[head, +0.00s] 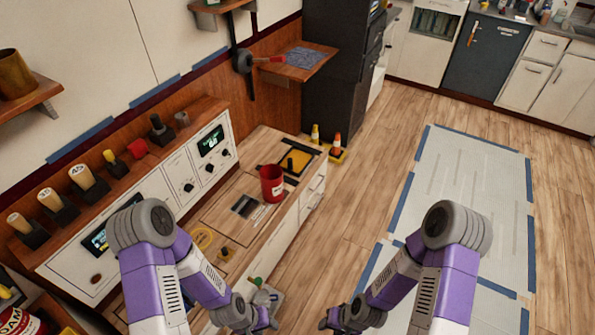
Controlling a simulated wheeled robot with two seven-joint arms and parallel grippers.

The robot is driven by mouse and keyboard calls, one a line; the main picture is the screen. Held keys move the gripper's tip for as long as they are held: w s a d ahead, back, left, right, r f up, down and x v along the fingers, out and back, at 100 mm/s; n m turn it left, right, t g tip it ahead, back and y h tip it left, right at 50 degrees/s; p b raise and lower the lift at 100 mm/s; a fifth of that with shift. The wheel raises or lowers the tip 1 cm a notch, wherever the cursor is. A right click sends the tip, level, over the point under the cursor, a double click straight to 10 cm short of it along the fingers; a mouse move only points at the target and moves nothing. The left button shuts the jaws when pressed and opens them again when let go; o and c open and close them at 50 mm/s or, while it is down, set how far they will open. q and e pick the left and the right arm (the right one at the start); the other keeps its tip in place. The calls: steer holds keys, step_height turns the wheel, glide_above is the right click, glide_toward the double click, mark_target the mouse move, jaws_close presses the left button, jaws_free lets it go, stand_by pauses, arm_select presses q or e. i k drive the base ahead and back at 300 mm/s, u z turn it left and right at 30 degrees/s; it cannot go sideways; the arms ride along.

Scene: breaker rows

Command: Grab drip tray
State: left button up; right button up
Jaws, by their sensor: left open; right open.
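A small dark slatted plate (245,206) is set in the wooden counter, left of a red cup (272,183); it may be the drip tray, but I cannot tell for sure. A black-edged tray with a yellow inside (298,161) lies farther back on the counter. My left gripper (268,318) is open at the bottom of the head view, by the counter's near end and well short of both. My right gripper (330,320) is open and empty over the floor, right of the counter. Both fingertips are small and partly hidden.
A small grey item with green (262,296) is close to my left gripper. Yellow-based bottles (337,148) stand beyond the counter. The floor at right is clear around a taped sheet (462,190).

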mark_target(296, 161)
steer(key=z, duration=1.1)
steer(key=i, duration=3.3)
steer(key=u, duration=4.05)
steer(key=i, duration=0.5)
steer(key=u, duration=0.15)
